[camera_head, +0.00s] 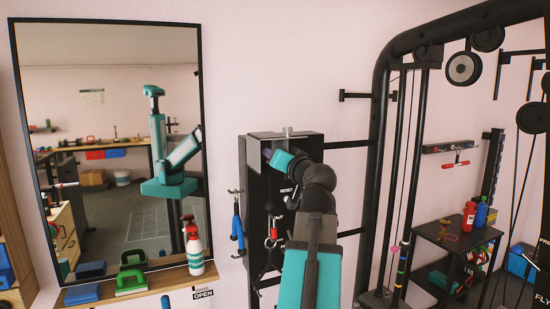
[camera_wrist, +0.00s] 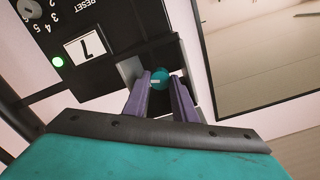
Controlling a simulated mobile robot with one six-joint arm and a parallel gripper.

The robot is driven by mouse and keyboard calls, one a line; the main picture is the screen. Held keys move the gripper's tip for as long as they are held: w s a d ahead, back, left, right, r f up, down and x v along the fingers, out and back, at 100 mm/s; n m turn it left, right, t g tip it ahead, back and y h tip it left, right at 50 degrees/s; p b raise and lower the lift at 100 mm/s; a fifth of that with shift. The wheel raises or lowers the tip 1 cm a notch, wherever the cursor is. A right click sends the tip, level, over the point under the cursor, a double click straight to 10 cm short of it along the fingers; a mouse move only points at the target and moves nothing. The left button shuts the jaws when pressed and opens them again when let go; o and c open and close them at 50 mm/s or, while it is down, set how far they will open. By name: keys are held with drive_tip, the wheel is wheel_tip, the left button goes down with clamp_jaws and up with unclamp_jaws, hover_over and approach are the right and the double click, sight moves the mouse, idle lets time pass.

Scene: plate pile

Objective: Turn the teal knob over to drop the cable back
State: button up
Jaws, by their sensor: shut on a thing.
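The teal knob (camera_wrist: 160,75) is a small round knob with a pale mark, on the face of a black box (camera_head: 256,188). In the wrist view the purple fingers of my gripper (camera_wrist: 163,84) are shut on it, one on either side. The box also shows in the wrist view (camera_wrist: 95,22), turned on its side, with a lit green light (camera_wrist: 57,62) and a white display reading 7 (camera_wrist: 87,46). In the head view my gripper (camera_head: 267,153) is at the upper left of the box face and hides the knob. I cannot make out the cable.
A framed mirror (camera_head: 110,130) hangs left of the box, above a shelf (camera_head: 130,284) with a spray bottle (camera_head: 194,250). Blue and red-handled tools hang by the box. A black cable machine frame (camera_head: 378,160) stands close on the right, with a black side table (camera_head: 455,236) beyond.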

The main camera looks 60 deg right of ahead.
drive_tip(key=shift+m, duration=1.1)
drive_tip(key=o, duration=1)
drive_tip(key=shift+o, duration=0.2)
drive_tip(key=b+v, duration=0.6)
drive_tip(key=v, duration=0.7)
drive_tip(key=shift+s+a, duration=0.2)
drive_tip(key=shift+s, duration=0.15)
